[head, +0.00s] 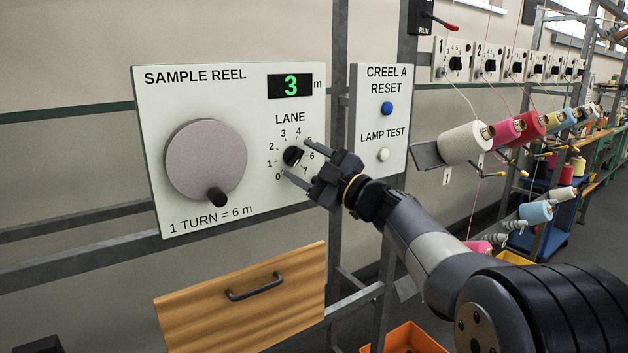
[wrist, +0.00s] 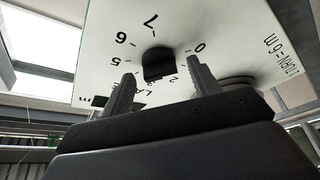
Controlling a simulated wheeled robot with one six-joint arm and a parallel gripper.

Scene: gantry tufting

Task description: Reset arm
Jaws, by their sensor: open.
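My gripper (head: 297,160) is open in front of the sample reel panel (head: 152,110), with its fingers to either side of the black LANE knob (head: 292,155). In the wrist view, the knob (wrist: 158,64) shows in the gap between the fingertips of my gripper (wrist: 160,73), with space on both sides. I cannot tell how deep the fingers reach over it. The knob's pointer setting is not clear. The green display (head: 290,86) reads 3 m. To the right, the CREEL A RESET panel (head: 397,150) carries a blue button (head: 387,108) and a white lamp test button (head: 383,155).
A grey reel disc (head: 205,158) with a black crank handle (head: 217,197) is left of the knob. A wooden drawer (head: 245,300) sits below. Yarn cones (head: 465,143) stand on the rack at right, and an orange bin (head: 410,340) is on the floor.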

